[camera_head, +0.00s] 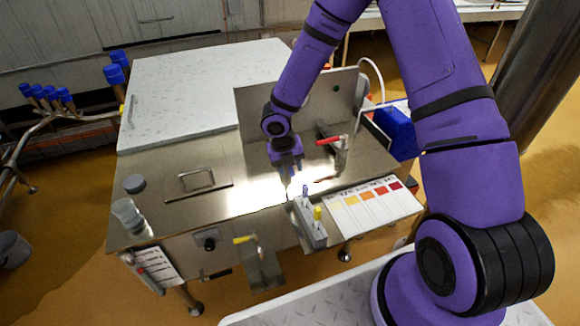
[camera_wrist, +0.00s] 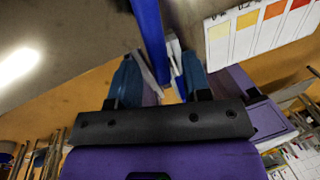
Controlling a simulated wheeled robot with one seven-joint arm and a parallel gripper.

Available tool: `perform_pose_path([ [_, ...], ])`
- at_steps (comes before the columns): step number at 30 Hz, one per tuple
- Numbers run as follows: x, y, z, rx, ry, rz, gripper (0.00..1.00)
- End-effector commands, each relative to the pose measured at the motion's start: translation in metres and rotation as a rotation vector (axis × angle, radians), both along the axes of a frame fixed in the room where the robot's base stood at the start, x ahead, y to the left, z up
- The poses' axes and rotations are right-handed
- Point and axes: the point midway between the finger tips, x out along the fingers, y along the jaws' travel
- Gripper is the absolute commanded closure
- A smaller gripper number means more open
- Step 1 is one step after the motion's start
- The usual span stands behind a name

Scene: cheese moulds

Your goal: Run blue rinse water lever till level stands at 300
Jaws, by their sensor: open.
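My gripper (camera_head: 288,170) is over the right part of the steel worktop (camera_head: 160,190), near its front edge. In the wrist view its two teal fingers (camera_wrist: 160,78) are apart. A long blue bar (camera_wrist: 150,35) comes down from the top of that view to the gap between the fingers. It looks like the blue lever; whether the fingers touch it I cannot tell. No blue lever shows clearly in the head view, where the arm and bright glare cover that spot. A clear beaker (camera_head: 127,212) stands at the worktop's front left; its level and marks are too small to read.
A red-handled lever (camera_head: 329,141) stands behind and right of my gripper. A yellow-handled lever (camera_head: 243,240) is below the front edge. A grey holder (camera_head: 311,230) with blue- and yellow-topped items and a colour chart (camera_head: 375,207) are at the front right. A steel panel rises behind.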

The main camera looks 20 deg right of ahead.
Motion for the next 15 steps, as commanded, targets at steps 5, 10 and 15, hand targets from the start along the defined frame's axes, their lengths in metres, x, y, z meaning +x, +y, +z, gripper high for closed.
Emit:
perform_pose_path([
  [5, 0.0001, -0.0005, -0.0020, 0.000, -0.001, 0.000, 0.56],
  [10, 0.0001, -0.0006, -0.0018, -0.001, -0.001, 0.000, 0.65],
  [15, 0.0001, -0.0007, -0.0018, -0.001, -0.001, 0.000, 1.00],
])
